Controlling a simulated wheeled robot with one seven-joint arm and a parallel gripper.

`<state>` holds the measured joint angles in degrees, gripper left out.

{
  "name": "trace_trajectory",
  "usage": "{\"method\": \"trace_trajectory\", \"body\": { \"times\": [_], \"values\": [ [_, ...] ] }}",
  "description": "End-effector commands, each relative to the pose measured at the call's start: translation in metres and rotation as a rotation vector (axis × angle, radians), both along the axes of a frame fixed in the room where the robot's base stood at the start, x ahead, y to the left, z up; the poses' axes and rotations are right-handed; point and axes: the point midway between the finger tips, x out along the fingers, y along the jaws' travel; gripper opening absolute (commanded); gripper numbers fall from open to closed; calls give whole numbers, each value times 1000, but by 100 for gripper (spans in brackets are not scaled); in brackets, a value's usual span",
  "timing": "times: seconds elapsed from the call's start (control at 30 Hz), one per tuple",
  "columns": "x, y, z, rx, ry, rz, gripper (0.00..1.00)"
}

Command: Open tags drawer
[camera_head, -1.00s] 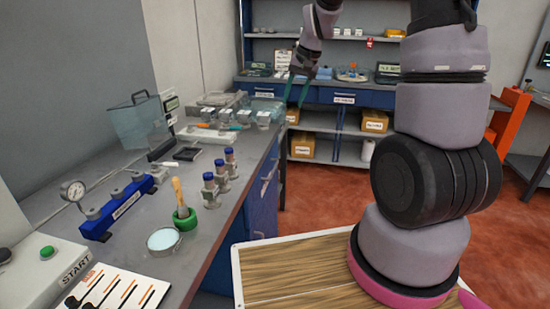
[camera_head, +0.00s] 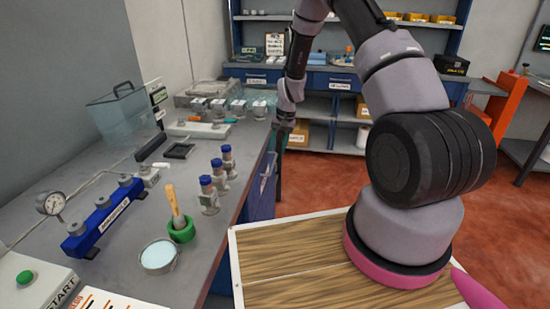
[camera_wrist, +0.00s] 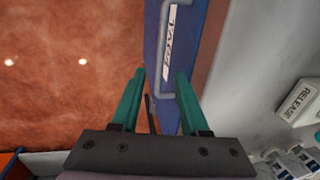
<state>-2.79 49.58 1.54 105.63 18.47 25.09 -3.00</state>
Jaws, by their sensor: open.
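The tags drawer (camera_wrist: 186,45) shows in the wrist view as a blue front with a white label that seems to read TAGS. Its grey bar handle (camera_wrist: 162,60) runs along the front, near the fingertips. My gripper (camera_wrist: 156,78) is open, with its two teal fingers on either side of the handle's near end. I cannot tell whether a finger touches it. In the head view my gripper (camera_head: 279,165) points down beside the front of the bench, by the blue drawer fronts (camera_head: 262,188). The drawer looks shut.
Shelving with blue drawers (camera_head: 335,82) stands at the back. The red floor between is clear.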

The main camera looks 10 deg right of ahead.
Motion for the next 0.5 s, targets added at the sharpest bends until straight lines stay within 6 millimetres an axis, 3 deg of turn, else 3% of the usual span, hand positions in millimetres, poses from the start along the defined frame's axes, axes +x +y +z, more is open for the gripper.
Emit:
{"method": "trace_trajectory", "body": {
  "times": [0.2, 0.5],
  "values": [
    [3, 6, -36, 0, 1, -1, 45],
    [4, 9, -51, 0, -1, 0, 45]
  ]
}}
